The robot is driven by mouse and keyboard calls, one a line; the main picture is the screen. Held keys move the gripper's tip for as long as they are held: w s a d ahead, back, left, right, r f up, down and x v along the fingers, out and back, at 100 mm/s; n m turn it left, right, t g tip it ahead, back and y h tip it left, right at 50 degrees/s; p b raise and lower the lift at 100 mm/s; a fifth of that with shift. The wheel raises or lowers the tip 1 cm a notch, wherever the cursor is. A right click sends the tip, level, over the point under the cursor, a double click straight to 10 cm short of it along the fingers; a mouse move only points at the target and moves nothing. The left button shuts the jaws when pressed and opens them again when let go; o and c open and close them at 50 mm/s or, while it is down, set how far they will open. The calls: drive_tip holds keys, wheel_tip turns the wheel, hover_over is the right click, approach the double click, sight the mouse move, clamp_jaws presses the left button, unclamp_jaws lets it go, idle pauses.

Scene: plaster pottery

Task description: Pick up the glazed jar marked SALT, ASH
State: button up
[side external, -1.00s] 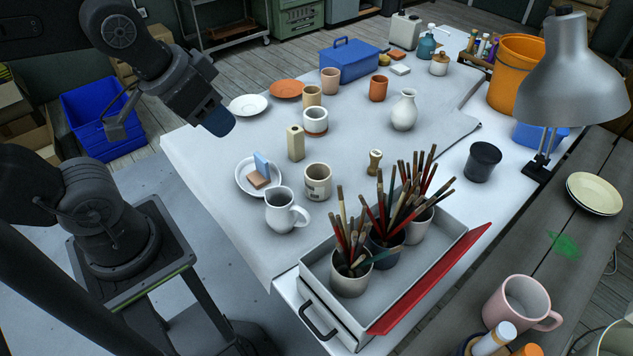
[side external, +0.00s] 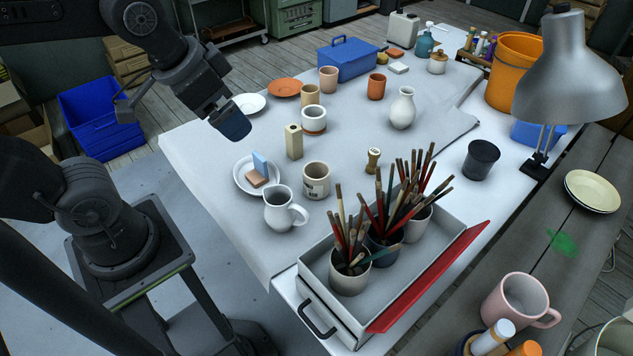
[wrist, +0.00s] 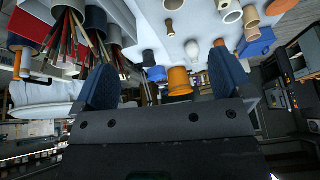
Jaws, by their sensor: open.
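A pale, buff-coloured cylindrical jar (side external: 316,180) with dark lettering on its front stands upright on the table, right of the saucer and behind the white jug. The lettering is too small to read for certain; I see no other jar lettered like it. My gripper (side external: 232,124) hangs above the table's left part, up and left of this jar and apart from it. In the wrist view my gripper (wrist: 163,84) shows its two blue fingers wide apart with nothing held between them. I cannot make out the lettered jar in the wrist view.
A white jug (side external: 281,210), a saucer (side external: 241,184) with blocks, a tall buff block (side external: 294,142) and a small wooden stamp (side external: 373,160) stand around the jar. A tray (side external: 312,282) with pots of brushes is in front. A white-and-brown cup (side external: 314,120) stands behind.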

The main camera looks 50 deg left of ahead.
drive_tip(key=w+f+m+g, duration=0.25)
drive_tip(key=w+m, duration=0.25)
drive_tip(key=w, duration=0.3)
drive_tip(key=m+g, duration=0.3)
drive_tip(key=m, duration=0.7)
approach(315, 164)
drive_tip(key=s+d+r, duration=0.2)
drive_tip(key=d, duration=0.1)
drive_tip(key=shift+m, duration=0.3)
drive_tip(key=f, duration=0.8)
drive_tip(key=shift+s+a+f, duration=0.15)
drive_tip(key=shift+a+f, duration=0.1)
drive_tip(key=shift+f, duration=0.15)
drive_tip(key=shift+w+a+f, duration=0.1)
drive_tip(key=shift+w+f, duration=0.05)
drive_tip(key=shift+f, duration=1.15)
drive_tip(key=shift+w+f, duration=0.1)
drive_tip(key=shift+f, duration=1.25)
drive_tip(key=shift+c, duration=0.2)
drive_tip(key=c, duration=1)
